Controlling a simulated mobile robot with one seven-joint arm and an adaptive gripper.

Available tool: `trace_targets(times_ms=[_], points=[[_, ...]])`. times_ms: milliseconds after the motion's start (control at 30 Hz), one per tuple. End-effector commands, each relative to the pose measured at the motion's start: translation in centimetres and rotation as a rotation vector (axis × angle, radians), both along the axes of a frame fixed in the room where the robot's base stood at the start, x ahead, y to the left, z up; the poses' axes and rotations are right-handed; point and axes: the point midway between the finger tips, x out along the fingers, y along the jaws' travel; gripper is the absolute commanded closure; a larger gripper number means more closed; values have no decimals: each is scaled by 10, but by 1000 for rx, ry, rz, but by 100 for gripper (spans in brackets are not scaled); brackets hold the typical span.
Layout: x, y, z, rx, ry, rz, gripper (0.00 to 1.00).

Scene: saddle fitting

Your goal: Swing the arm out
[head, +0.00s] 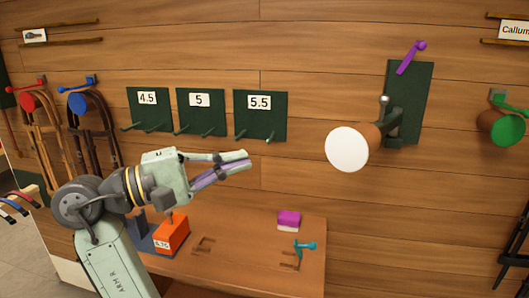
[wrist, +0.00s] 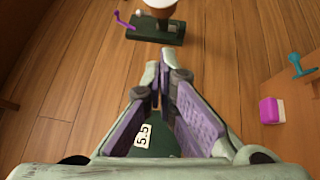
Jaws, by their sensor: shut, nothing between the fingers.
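A dark green wall plate (head: 421,85) carries a short brown post with a white round end (head: 347,149), which juts from the plate toward the lower left. A purple lever (head: 411,57) sits at the plate's top, and a grey knob (head: 384,100) is beside the post. In the wrist view the plate (wrist: 150,38) shows at the top, with the purple lever (wrist: 124,20) at its left. My gripper (head: 246,158) is shut and empty, pointing right, left of the white end and apart from it. It also shows in the wrist view (wrist: 157,76).
Green boards labelled 4.5 (head: 148,116), 5 (head: 201,117) and 5.5 (head: 260,117) with pegs hang behind my gripper. Below is a wooden bench (head: 250,275) with an orange block (head: 172,236), a magenta-and-white block (head: 289,219) and a teal tool (head: 304,246). A green-ended holder (head: 506,132) hangs at right.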

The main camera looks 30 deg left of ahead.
Motion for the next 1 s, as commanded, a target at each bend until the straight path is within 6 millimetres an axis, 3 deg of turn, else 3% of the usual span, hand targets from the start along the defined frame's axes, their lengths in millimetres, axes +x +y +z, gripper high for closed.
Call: trace_targets(times_ms=[433,700,1000], points=[[71,-58,12,2,-1,-1,100],[73,-90,16,2,-2,3,100],[74,-95,15,2,-3,4,100]])
